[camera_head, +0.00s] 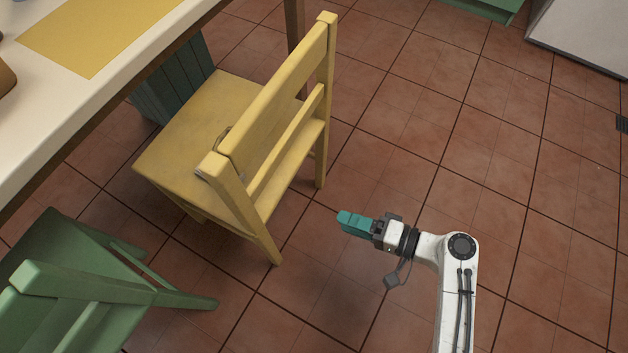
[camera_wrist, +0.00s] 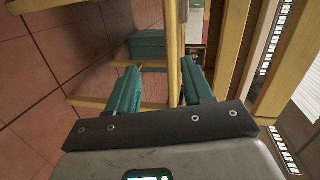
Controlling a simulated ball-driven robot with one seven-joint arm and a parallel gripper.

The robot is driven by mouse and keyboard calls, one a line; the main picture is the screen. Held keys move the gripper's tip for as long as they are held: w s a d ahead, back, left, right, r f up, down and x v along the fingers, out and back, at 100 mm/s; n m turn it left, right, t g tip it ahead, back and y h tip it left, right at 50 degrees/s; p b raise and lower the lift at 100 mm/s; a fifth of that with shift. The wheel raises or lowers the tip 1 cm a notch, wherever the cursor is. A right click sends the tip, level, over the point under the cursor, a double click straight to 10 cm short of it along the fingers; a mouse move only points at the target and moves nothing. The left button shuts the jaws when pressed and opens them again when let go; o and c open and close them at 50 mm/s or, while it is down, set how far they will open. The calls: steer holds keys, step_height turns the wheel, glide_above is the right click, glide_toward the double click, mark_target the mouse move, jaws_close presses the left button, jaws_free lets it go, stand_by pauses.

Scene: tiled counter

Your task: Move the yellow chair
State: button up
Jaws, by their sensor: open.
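The yellow chair (camera_head: 190,130) stands upright on the tiled floor, its seat partly under the table's edge and its backrest toward my arm. My gripper (camera_head: 342,222) is to the right of the chair in the head view, apart from its near back leg. In the wrist view my gripper (camera_wrist: 158,82) is open, with its two teal fingers spread and nothing held. Yellow bars of the chair (camera_wrist: 232,45) show beyond and beside the fingers there. I cannot tell from that view how close the fingers are to the bars.
A white table (camera_head: 75,95) with a yellow mat (camera_head: 95,35) runs along the upper left. A green chair (camera_head: 80,285) stands at the lower left, close to the yellow one. A dark green box-like thing (camera_head: 175,80) is under the table.

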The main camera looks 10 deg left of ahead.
mark_target(288, 186)
steer(key=w+a+b, duration=0.2)
steer(key=a, duration=0.3)
steer(key=w+a+f+m+t+y+b, duration=0.1)
steer(key=w+a, duration=0.2)
steer(key=a, duration=0.3)
steer(key=w+a+f+y+b, duration=0.1)
steer(key=w+a+b, duration=0.1)
steer(key=a, duration=0.4)
steer(key=shift+w+m+t+b, duration=0.3)
steer(key=shift+r, duration=0.1)
steer(key=shift+c, duration=0.3)
jaws_close()
stand_by(0.5)
